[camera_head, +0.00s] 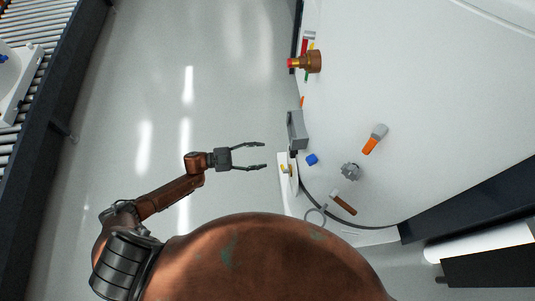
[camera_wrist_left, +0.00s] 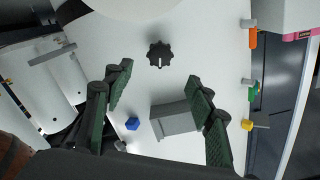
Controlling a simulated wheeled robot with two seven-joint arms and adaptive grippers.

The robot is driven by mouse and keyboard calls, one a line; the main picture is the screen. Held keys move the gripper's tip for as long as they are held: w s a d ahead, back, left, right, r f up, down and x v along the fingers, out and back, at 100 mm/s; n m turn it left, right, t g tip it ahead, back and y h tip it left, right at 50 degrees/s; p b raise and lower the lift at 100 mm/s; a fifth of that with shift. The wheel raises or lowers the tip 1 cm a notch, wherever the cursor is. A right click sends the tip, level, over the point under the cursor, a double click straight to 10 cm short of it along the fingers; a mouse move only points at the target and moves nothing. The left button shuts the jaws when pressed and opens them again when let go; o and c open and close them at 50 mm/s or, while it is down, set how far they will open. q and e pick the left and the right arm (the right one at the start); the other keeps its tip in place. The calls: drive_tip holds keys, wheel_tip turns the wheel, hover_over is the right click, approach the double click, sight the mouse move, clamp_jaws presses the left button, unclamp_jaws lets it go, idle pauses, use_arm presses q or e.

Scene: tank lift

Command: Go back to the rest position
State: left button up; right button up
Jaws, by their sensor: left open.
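My left gripper (camera_head: 264,156) hangs in open space over the grey floor, left of the white round-edged table. Its arm comes in from the lower left and is bent. The two fingers are spread apart with nothing between them. In the left wrist view the open fingers (camera_wrist_left: 160,82) frame part of the white surface, with a dark toothed knob (camera_wrist_left: 160,54) and a grey block (camera_wrist_left: 175,119) beyond them. My right gripper is not in view.
A roller conveyor (camera_head: 35,30) stands far left. The floor between is clear.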

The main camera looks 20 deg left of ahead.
use_arm(q)
drive_tip(key=shift+a, duration=0.1)
idle(0.5)
